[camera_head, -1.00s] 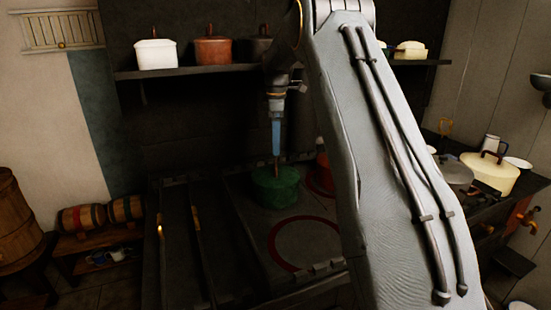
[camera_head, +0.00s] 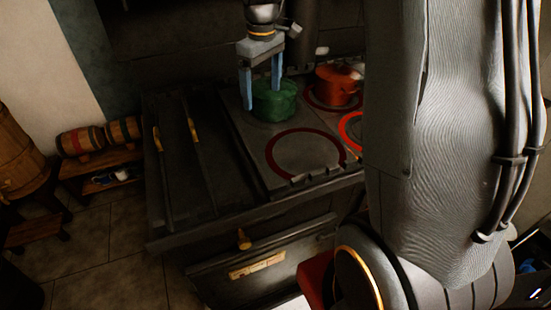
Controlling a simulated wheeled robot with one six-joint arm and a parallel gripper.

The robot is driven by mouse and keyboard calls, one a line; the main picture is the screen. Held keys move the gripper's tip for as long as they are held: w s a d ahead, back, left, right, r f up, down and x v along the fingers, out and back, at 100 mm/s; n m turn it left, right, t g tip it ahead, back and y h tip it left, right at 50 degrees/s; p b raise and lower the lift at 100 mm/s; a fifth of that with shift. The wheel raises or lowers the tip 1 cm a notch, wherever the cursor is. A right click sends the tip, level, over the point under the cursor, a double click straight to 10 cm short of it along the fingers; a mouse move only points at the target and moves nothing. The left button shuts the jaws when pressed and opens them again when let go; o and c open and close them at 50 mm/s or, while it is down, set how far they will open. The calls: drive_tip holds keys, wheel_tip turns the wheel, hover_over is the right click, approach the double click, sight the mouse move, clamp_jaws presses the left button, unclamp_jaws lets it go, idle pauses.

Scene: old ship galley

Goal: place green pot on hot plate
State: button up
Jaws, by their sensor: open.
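The green pot (camera_head: 273,106) stands upright at the back left of the dark stove top (camera_head: 250,140). My gripper (camera_head: 262,97) is open, pointing down at the pot with its two blue fingers apart. One finger is at the pot's left side and the other overlaps its top; I cannot tell whether either touches. The pot's handle is not clear to see. A dark red ring (camera_head: 271,158) marks a bare cooking spot in front of the pot. A brighter red ring (camera_head: 343,128) lies to the right, partly hidden by my arm.
An orange-red pot (camera_head: 336,88) stands on another ringed spot right of the green pot. The stove's left part (camera_head: 180,165) has rails with brass-coloured pieces. Small barrels (camera_head: 82,139) rest on a wooden stand at left. My arm hides much of the right side.

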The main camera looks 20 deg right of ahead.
drive_tip(key=s+a+f+m, duration=0.2)
drive_tip(key=s+f+m, duration=0.1)
drive_tip(key=s, duration=0.7)
drive_tip(key=s+a+f+m, duration=0.2)
drive_tip(key=s+a+f, duration=0.1)
drive_tip(key=s, duration=0.7)
drive_tip(key=shift+s+f+m+t, duration=0.25)
drive_tip(key=shift+f+m+t, duration=0.05)
drive_tip(key=shift+f+m, duration=0.1)
